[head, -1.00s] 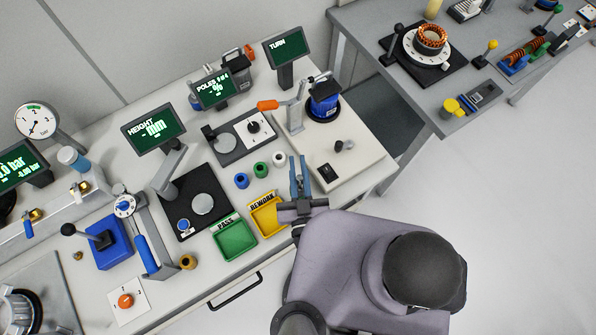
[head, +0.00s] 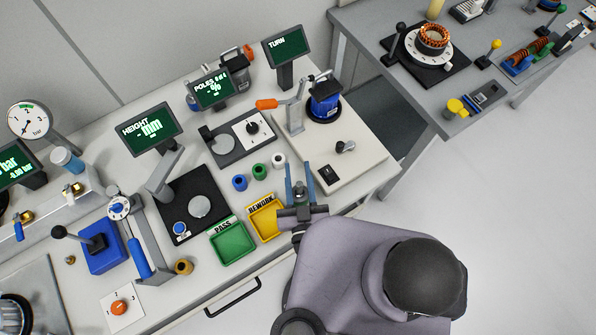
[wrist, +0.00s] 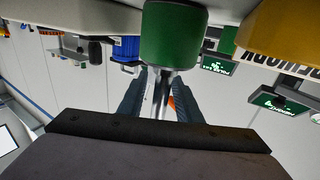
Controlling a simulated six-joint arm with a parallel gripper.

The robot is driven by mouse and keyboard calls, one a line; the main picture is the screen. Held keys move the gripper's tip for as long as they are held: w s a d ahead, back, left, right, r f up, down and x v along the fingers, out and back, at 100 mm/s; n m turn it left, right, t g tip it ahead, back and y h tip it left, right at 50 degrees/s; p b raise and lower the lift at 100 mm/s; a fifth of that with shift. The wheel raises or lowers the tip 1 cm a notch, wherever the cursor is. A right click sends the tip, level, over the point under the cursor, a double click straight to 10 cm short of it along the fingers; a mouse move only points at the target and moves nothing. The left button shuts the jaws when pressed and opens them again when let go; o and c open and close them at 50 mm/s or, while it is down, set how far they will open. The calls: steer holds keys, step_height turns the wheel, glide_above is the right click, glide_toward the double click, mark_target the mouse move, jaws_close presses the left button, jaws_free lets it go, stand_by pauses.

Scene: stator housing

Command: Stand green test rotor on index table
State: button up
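In the wrist view, which looks upside down, the green cylinder (wrist: 173,38) is large, just past my fingertips. My gripper (head: 300,172) is level, in front of the rotor row, to the lower right of the green rotor.
The green PASS tray (head: 233,258) and yellow REWORK tray (head: 268,235) lie in front. The TURN station's raised plate (head: 353,165) is to the right, with a blue motor (head: 324,98) on it.

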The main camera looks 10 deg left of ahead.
mark_target(299, 192)
steer(key=shift+f+b, duration=0.2)
steer(key=shift+b, duration=0.3)
steer(key=shift+s+d, duration=0.1)
steer(key=shift+s, duration=0.45)
steer(key=b+v, duration=0.3)
steer(key=v, duration=0.1)
steer(key=shift+f, duration=0.25)
steer(key=shift+b+v, duration=0.3)
steer(key=shift+v, duration=0.75)
steer(key=shift+o, duration=1)
steer(key=shift+r, duration=0.1)
